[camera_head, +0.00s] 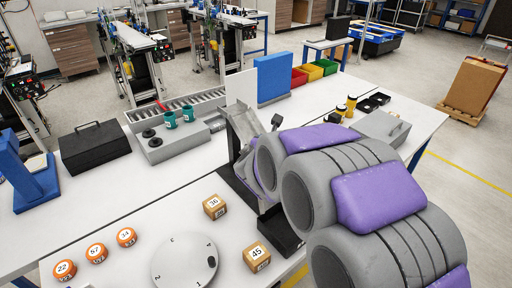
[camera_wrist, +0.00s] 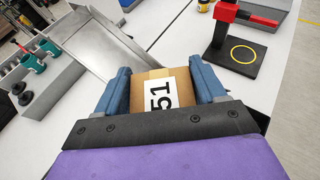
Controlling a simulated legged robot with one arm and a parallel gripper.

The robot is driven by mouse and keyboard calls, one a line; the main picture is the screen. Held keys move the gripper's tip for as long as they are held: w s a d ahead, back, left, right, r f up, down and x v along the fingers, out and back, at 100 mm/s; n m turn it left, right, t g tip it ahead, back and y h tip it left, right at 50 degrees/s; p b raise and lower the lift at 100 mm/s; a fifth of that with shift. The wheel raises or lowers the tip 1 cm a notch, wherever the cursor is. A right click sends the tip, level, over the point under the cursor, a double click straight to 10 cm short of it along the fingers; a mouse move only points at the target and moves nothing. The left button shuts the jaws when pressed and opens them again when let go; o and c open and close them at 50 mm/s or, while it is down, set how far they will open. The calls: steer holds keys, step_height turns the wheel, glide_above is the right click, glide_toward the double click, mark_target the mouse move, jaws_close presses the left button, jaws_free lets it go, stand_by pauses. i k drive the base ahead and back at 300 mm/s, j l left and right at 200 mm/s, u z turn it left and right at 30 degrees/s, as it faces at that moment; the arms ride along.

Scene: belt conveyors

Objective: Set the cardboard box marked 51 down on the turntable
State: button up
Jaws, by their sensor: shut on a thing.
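The cardboard box marked 51 (camera_wrist: 150,92) is between the two blue fingers of my gripper (camera_wrist: 164,78) in the wrist view. The gripper is shut on it, and its label faces the camera. In the head view my arm hides the fingers and this box. The turntable (camera_head: 184,262) is a round, light grey disc with numbers around its rim and a dark dot. It lies at the front of the white table, left of my arm in the head view, and its visible top is bare. It does not show in the wrist view.
Cardboard boxes marked 36 (camera_head: 214,207) and 45 (camera_head: 257,257) stand right of the turntable. Several orange numbered pieces (camera_head: 96,252) stand to its left. A metal chute (camera_head: 250,135) and a black tray (camera_head: 283,236) are near my arm. A black case (camera_head: 94,146) stands farther back.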

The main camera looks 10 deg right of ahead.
mark_target(183, 261)
steer(key=k+u, duration=0.1)
steer(key=k, duration=0.55)
steer(key=i+u, duration=0.1)
steer(key=u, duration=1.35)
steer(key=i+l, duration=0.1)
steer(key=l, duration=0.55)
steer(key=i+l, duration=0.1)
steer(key=l, duration=0.5)
steer(key=i+l+u, duration=0.1)
steer(key=l, duration=1.15)
steer(key=i+u, duration=0.05)
